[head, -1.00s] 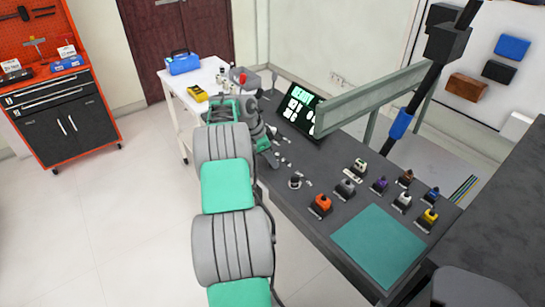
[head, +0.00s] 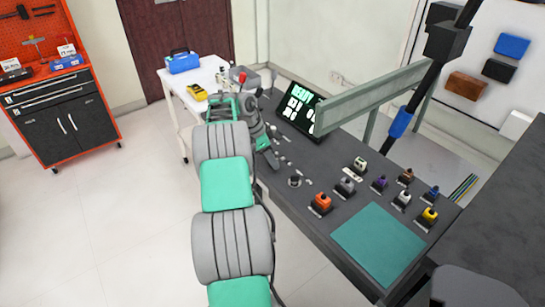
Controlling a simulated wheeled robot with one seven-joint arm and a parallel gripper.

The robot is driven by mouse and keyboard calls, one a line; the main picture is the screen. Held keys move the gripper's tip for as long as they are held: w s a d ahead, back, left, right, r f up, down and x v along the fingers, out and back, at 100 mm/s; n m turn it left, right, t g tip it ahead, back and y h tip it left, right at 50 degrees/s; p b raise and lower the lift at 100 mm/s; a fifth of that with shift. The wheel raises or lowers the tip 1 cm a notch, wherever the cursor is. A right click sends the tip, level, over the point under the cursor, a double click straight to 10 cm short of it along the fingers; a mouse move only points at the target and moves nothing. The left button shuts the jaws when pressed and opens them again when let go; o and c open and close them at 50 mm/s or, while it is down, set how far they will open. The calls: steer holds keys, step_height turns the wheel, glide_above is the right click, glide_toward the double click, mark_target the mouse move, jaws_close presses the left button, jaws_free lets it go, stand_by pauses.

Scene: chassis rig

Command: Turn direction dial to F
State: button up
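A round dark knob (head: 295,181) with a pale base stands on the dark control bench (head: 325,238). A row of small pale controls (head: 284,158) runs behind it towards the screen. I cannot tell which of these is the direction dial, and no letter F is legible. My gripper (head: 274,165) points down at the bench's left edge, beside the small controls and up and left of the round knob. Its fingers are too small and dark to tell open from shut. My arm hides part of the bench's left side.
A tilted screen (head: 297,108) reading READY stands behind the controls, beside a grey-green beam (head: 370,98). Several coloured blocks, including an orange one (head: 320,203), stand to the right. A teal mat (head: 378,245) lies clear at the front. A white table (head: 205,80) stands behind.

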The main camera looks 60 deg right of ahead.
steer(key=v, duration=0.7)
steer(key=shift+r+p, duration=0.2)
steer(key=shift+p, duration=0.2)
